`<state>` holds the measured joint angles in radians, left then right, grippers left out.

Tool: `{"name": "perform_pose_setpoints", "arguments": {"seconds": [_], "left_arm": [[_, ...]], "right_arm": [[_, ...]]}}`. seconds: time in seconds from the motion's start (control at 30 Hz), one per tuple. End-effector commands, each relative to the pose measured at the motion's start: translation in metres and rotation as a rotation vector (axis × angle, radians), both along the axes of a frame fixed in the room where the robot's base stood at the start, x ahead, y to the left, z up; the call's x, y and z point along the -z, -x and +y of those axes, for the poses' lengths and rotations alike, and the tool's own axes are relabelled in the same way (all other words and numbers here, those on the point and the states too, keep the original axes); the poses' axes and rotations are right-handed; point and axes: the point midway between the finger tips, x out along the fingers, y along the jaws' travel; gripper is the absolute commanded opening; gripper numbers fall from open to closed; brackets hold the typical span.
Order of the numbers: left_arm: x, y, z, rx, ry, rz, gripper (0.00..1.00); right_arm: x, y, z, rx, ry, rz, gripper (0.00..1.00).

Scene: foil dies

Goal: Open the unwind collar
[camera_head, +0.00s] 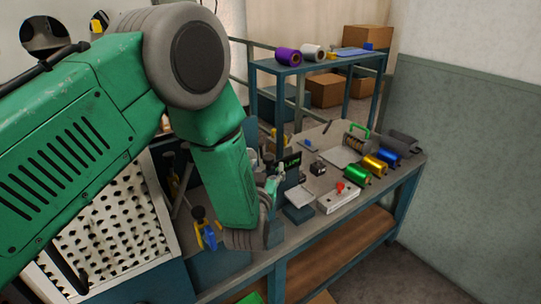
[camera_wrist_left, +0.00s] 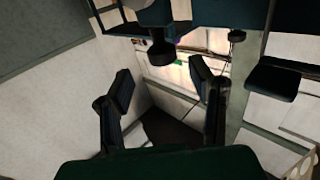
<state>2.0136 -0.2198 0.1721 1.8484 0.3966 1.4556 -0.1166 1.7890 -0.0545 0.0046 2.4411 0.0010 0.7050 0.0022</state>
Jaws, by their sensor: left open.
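My left arm (camera_head: 70,140) crosses the left half of the head view and bends down at the bench (camera_head: 350,215). The left gripper (camera_wrist_left: 162,92) shows best in the left wrist view, where its two dark fingers stand wide apart with nothing between them. In the head view it is largely hidden by or merged with the dark parts near my wrist. Small machine parts (camera_head: 270,185) show just right of my forearm. I cannot tell which part is the unwind collar. My right gripper is not in view.
Green (camera_head: 355,178), gold (camera_head: 374,165) and blue (camera_head: 386,156) foil rolls lie at the bench's right. A white box (camera_head: 338,199) with a red knob sits at the front edge. A raised shelf (camera_head: 345,62) holds purple (camera_head: 287,56) and white (camera_head: 312,52) rolls. A perforated panel (camera_head: 115,220) stands left.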

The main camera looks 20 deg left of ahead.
Motion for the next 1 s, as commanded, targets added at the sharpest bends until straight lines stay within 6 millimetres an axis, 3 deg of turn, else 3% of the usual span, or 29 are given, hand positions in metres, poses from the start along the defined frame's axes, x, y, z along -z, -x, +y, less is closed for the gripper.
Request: {"name": "perform_pose_setpoints", "arguments": {"seconds": [0.1, 0.3, 0.67, 0.73, 0.8, 0.83, 1.0], "left_arm": [[-0.001, -0.022, 0.003, 0.000, 0.001, -0.001, 0.49], [0.000, -0.044, 0.006, 0.000, 0.001, 0.000, 0.49], [0.000, -0.049, 0.006, 0.001, -0.001, 0.000, 0.49], [0.000, -0.049, 0.006, 0.001, -0.001, 0.000, 0.31], [0.000, -0.049, 0.006, 0.001, 0.000, 0.000, 0.07], [0.000, -0.049, 0.006, 0.001, 0.000, 0.000, 0.00], [0.000, -0.049, 0.006, 0.001, -0.001, -0.001, 0.00]], "right_arm": [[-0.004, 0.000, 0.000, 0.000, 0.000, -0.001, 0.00], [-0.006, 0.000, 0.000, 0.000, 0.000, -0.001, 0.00], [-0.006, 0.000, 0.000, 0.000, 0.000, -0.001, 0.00], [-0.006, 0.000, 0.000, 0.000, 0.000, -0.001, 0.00], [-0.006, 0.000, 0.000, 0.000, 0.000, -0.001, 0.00], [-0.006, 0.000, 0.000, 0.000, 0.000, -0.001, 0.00], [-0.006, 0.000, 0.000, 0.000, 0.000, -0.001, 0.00]]}}
